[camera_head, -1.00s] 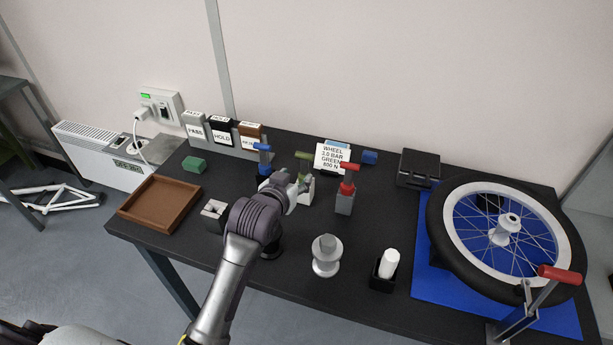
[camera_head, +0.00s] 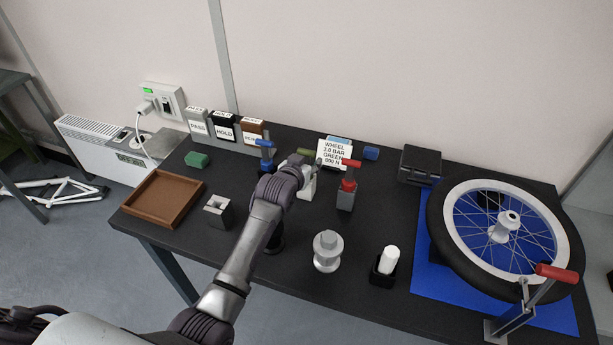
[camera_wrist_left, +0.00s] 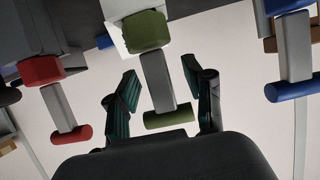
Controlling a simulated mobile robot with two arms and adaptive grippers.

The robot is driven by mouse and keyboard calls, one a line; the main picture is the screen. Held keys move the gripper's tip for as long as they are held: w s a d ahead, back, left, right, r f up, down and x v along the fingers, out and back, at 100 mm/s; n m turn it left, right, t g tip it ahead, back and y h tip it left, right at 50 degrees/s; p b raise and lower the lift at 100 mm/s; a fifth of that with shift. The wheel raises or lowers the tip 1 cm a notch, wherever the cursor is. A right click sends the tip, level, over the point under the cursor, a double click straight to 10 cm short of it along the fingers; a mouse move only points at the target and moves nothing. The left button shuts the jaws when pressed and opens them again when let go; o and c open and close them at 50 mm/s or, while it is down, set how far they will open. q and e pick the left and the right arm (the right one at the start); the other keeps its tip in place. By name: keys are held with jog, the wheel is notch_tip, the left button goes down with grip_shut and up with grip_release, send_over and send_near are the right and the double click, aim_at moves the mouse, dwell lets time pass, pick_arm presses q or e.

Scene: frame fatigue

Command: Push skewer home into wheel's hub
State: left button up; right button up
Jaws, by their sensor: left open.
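The wheel (camera_head: 452,226) lies flat on a blue mat (camera_head: 426,270) at the right, its pale hub (camera_head: 503,226) facing up. A green T-handled piece (camera_head: 304,152) stands in a pale holder at the middle back, partly hidden by my left arm. In the left wrist view its green bar (camera_wrist_left: 168,118) and grey stem show between my fingers. My left gripper (camera_wrist_left: 159,76) is open, with a finger on each side of the stem and visible gaps. I cannot tell which piece is the skewer. My right gripper is not in view.
Blue (camera_head: 265,150) and red (camera_head: 347,180) T-handled pieces flank the green one. A sign (camera_head: 335,153) reads wheel, green. A white flanged part (camera_head: 327,252), a black cup (camera_head: 383,272), a red-handled clamp (camera_head: 556,273) and a wooden tray (camera_head: 165,199) stand around the table.

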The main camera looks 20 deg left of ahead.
pick_arm(q)
grip_shut()
jog(key=shift+r, duration=0.1)
dwell(0.4)
notch_tip(320, 180, up, 10)
jog(key=shift+f+b, duration=0.1)
jog(key=shift+b, duration=0.45)
